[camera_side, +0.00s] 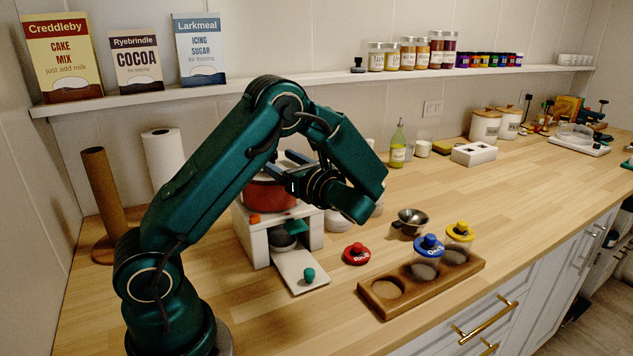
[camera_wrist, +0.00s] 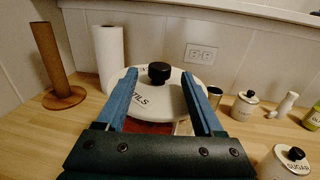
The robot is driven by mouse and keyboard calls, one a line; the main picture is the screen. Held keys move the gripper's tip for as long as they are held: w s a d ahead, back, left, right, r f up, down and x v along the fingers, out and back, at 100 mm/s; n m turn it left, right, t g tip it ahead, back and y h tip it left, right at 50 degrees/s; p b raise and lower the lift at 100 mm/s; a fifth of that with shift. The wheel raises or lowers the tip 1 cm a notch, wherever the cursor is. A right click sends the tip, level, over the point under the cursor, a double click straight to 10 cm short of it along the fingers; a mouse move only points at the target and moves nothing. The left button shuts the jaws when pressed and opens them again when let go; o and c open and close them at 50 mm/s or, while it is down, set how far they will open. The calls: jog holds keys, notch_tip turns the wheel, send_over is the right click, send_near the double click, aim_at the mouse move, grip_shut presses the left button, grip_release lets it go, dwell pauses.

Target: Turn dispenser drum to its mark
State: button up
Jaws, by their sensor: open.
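The dispenser has a red drum (camera_side: 268,195) on a white housing (camera_side: 248,240), with an orange-red block (camera_side: 254,219) at its front edge. In the wrist view, a white round lid (camera_wrist: 175,101) with a black knob (camera_wrist: 159,72) and lettering ending in "ILS" lies ahead, with red (camera_wrist: 150,127) below it. My gripper (camera_side: 293,160) is over the drum in the side view, partly hidden by my arm. In the wrist view my gripper (camera_wrist: 160,80) is open, its blue fingers either side of the lid; contact cannot be told. No alignment mark is clearly visible.
Below the drum are a small bowl (camera_side: 284,240) and a white slide (camera_side: 300,266) with a green knob (camera_side: 309,274). A red lid (camera_side: 356,254), metal cup (camera_side: 409,222) and wooden jar rack (camera_side: 400,302) stand right. Paper roll (camera_side: 163,160) and wooden post (camera_side: 105,190) stand behind left.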

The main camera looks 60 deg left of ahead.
notch_tip(320, 180, up, 15)
jog(key=d, duration=0.1)
jog(key=s+a+r+n+g+h, duration=0.1)
jog(key=s+a+n+g, duration=0.4)
jog(key=s, duration=0.6)
jog(key=shift+s+a+r+g+h, duration=0.15)
jog(key=shift+s+a+g+h, duration=0.25)
jog(key=shift+a+g+h, duration=0.65)
jog(key=shift+w+a, duration=0.1)
